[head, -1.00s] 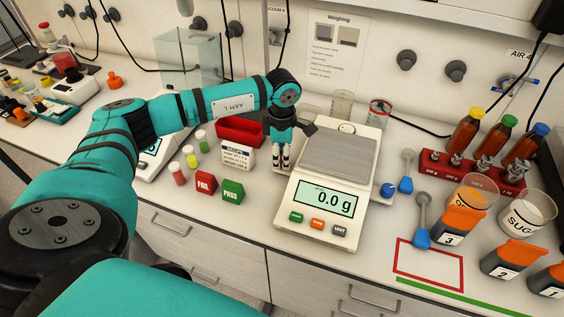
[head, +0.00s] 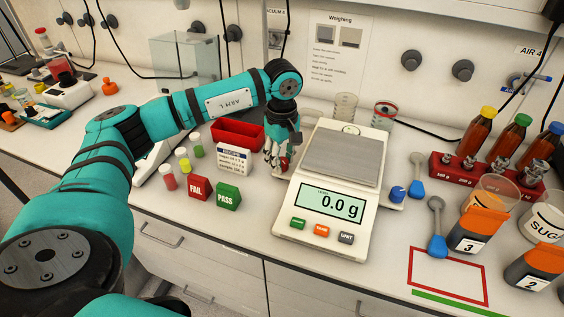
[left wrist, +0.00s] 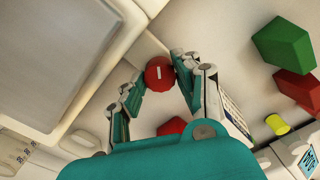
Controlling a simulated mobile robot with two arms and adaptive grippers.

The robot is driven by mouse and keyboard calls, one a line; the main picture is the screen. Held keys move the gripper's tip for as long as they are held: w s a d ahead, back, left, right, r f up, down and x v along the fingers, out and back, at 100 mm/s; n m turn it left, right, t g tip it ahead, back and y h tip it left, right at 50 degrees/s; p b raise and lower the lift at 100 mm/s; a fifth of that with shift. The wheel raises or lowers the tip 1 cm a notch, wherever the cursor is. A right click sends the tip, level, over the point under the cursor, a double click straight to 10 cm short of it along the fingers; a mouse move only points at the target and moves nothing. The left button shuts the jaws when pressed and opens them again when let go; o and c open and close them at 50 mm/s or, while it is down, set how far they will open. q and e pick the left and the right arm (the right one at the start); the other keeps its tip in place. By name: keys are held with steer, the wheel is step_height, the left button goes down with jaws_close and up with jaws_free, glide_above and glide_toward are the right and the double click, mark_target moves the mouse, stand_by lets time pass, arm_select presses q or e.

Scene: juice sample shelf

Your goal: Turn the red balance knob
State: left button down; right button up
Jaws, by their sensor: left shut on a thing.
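The red balance knob (left wrist: 159,74) is a round red ball with a short white line on top, in the upper middle of the left wrist view. It sits beside the left side of the white balance (head: 335,205); in the head view only a bit of red shows at the fingertips. My left gripper (left wrist: 160,82) points down at it, with its fingers shut on opposite sides of the knob. The left gripper also shows in the head view (head: 278,160). The balance display reads 0.0 g. My right gripper is not in view.
A blue knob (head: 397,194) is on the balance's right side. A white recipe card (head: 234,163), a red FAIL block (head: 200,188), a green PASS block (head: 228,197) and a red tray (head: 237,134) stand left of the gripper. Bottles and scoops are at the right.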

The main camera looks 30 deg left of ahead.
mark_target(282, 160)
arm_select(q)
steer(key=shift+m, duration=0.4)
steer(key=c, duration=1.2)
jaws_free()
steer(key=shift+r, duration=0.15)
step_height(282, 160, up, 12)
